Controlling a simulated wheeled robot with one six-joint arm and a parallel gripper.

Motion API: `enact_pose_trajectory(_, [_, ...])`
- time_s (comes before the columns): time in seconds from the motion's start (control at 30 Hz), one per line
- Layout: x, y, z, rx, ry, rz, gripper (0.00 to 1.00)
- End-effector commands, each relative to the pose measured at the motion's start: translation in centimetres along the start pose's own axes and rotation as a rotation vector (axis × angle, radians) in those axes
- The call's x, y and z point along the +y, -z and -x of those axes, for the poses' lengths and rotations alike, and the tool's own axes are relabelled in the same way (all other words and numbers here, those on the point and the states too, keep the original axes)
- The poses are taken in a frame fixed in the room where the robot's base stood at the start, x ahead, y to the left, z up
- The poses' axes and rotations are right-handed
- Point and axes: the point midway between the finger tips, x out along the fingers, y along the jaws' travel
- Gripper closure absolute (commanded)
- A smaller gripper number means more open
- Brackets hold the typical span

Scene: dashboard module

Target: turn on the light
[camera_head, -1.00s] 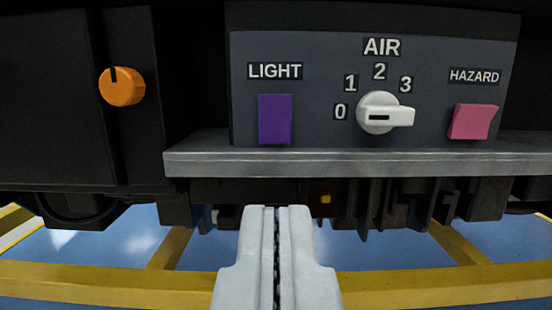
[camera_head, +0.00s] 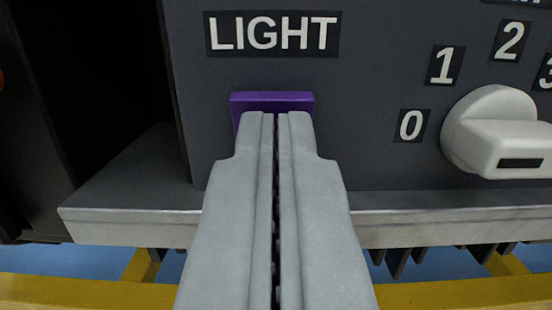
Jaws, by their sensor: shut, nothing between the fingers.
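The purple light switch (camera_head: 272,101) is on the grey panel, under the white LIGHT label (camera_head: 272,34). Its top edge shows as a ledge. Its lower part is hidden behind my gripper (camera_head: 280,116). My gripper is shut and empty, with its fingertips in front of the purple switch. I cannot tell for certain whether the tips touch it.
The white AIR knob (camera_head: 498,130) with its numbers stands to the right of the switch. A grey metal ledge (camera_head: 130,226) runs below the panel, under my fingers. A dark gap lies to the left. Yellow bars (camera_head: 70,292) show below.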

Motion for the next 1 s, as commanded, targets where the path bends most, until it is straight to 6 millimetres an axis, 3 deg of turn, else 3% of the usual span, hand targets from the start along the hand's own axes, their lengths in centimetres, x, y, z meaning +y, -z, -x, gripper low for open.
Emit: enact_pose_trajectory(1.0, [0.18,0.29,-0.72,-0.052,-0.002,0.001,1.0])
